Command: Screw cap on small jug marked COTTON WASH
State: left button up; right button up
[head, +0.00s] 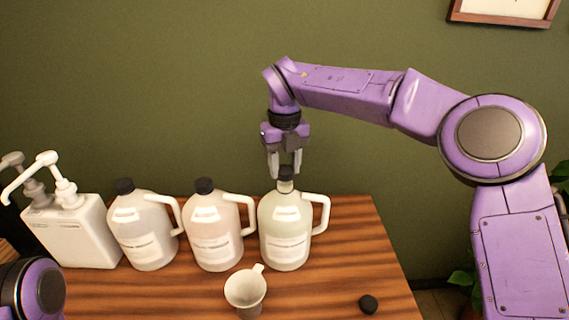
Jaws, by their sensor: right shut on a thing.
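Three small jugs with white handles stand in a row on the wooden table (350,250): a left jug (150,235), a middle jug (213,232) and a right jug (286,235). Their label text is too small to read. The left and middle jugs have black caps on. My right gripper (285,172) points down over the right jug's neck, shut on a dark cap (285,174). The cap is at the top of the neck; I cannot tell whether it is threaded. My left gripper is out of view.
A white pump container (75,235) stands at the left. A loose black round piece (368,303) lies near the front right. The table's right part is mostly clear.

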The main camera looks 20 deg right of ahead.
aim_at(285, 169)
jog(key=shift+s+f, duration=0.15)
jog(key=shift+f, duration=0.15)
jog(key=shift+f, duration=0.3)
dwell(0.3)
jog(key=shift+f+b, duration=0.45)
jog(key=shift+f, duration=0.1)
jog(key=shift+f, duration=0.35)
dwell(0.5)
jog(key=o, duration=1.1)
